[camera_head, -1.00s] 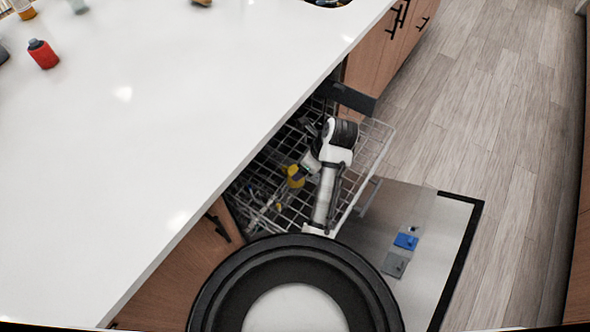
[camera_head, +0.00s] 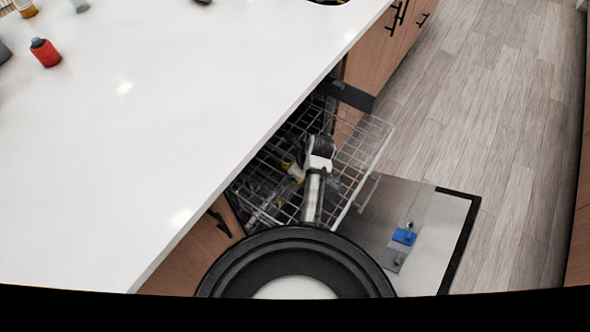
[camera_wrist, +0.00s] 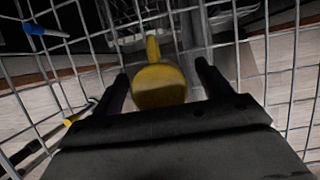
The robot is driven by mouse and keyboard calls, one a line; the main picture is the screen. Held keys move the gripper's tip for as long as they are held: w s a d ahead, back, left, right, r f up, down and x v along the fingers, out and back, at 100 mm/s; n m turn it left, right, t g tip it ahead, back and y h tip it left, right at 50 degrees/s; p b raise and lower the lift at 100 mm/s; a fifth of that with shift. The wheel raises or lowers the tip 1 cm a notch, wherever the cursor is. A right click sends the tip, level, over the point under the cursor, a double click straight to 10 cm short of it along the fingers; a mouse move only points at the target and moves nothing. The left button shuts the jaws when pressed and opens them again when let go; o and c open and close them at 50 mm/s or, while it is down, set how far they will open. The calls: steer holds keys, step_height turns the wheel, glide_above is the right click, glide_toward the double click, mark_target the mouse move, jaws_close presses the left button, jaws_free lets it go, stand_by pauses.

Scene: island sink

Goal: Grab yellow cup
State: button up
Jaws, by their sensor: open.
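The yellow cup (camera_wrist: 160,84) is in the wrist view, in the wire dishwasher rack, with its handle pointing up in the picture. My gripper (camera_wrist: 162,78) is open, one dark finger on each side of the cup; I cannot tell whether they touch it. In the head view my arm reaches down into the rack, and only small yellow bits of the cup (camera_head: 288,166) show beside the wrist. The gripper's fingers are hidden there.
The pulled-out wire rack (camera_head: 368,140) surrounds the arm, above the open dishwasher door (camera_head: 425,225). A blue-tipped item (camera_wrist: 42,30) is at upper left in the wrist view. The white counter (camera_head: 150,140) overhangs on the left, with a red bottle (camera_head: 46,54).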

steer(key=shift+c, duration=0.4)
steer(key=c, duration=1)
